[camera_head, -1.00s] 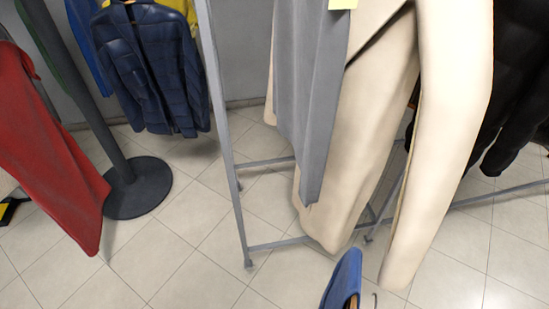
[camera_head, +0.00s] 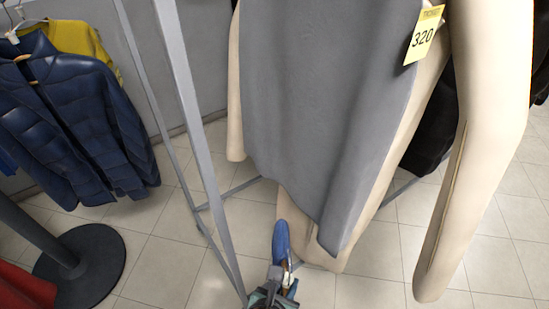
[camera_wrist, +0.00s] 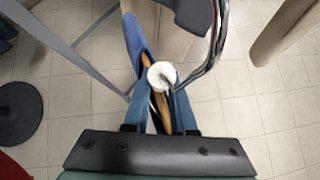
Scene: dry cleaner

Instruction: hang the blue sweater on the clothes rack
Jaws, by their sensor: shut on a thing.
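The blue sweater (camera_head: 281,238) is at the bottom centre of the head view, seen edge-on as a narrow strip on a wooden hanger. My gripper (camera_head: 274,289) is at the bottom edge there. In the wrist view my gripper (camera_wrist: 158,112) is shut on the wooden hanger (camera_wrist: 147,72), with the sweater (camera_wrist: 133,38) beyond the fingers and the metal hook rising to the upper right. The clothes rack (camera_head: 187,100) has a grey metal post left of centre; its top rail is out of view. Most of the sweater is hidden.
A navy puffer jacket (camera_head: 70,125) hangs at left, above a round dark stand base (camera_head: 90,265). Tiled floor is clear between base and rack.

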